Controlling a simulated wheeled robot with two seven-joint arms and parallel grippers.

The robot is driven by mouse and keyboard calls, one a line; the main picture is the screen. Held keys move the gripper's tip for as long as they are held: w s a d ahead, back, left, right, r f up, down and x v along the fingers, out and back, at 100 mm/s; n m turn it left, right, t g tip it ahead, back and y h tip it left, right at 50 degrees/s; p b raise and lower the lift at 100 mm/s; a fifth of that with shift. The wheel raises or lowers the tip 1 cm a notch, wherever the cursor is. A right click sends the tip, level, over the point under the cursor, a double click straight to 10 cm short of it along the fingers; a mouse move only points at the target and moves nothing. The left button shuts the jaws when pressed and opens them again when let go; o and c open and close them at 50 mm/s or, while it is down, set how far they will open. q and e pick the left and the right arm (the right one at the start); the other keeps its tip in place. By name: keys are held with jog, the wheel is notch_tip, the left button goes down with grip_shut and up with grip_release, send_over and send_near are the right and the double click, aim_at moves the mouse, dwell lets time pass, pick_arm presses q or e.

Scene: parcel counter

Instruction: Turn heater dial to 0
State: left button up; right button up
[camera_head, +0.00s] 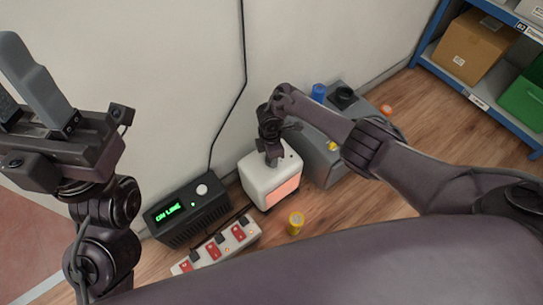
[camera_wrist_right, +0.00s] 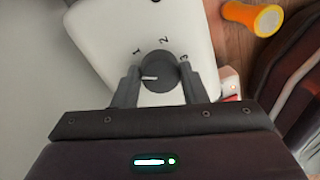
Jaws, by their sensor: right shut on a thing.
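The white heater (camera_head: 262,172) stands on the wooden surface, its front panel glowing orange. In the right wrist view, its white top (camera_wrist_right: 95,30) shows the numbers 1, 2 and 3 around a dark round dial (camera_wrist_right: 160,70). The dial's white mark points left, below the 1, toward one finger. No 0 is visible; that finger covers the spot there. My right gripper (camera_wrist_right: 158,82) is shut on the dial, one finger each side; in the head view it reaches down onto the heater top. My left gripper (camera_head: 38,80) is raised at the left, away from the heater; its finger gap is unclear.
A black box with green display (camera_head: 168,210) and a power strip (camera_head: 218,247) lie left of the heater. Shelving with a cardboard box (camera_head: 475,45) stands at right.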

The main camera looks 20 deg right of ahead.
jog(key=n+b, duration=0.1)
jog(key=n, duration=0.3)
jog(key=shift+n, duration=0.6)
jog(key=o, duration=1)
jog(key=shift+c, duration=0.2)
jog(key=shift+r, duration=0.1)
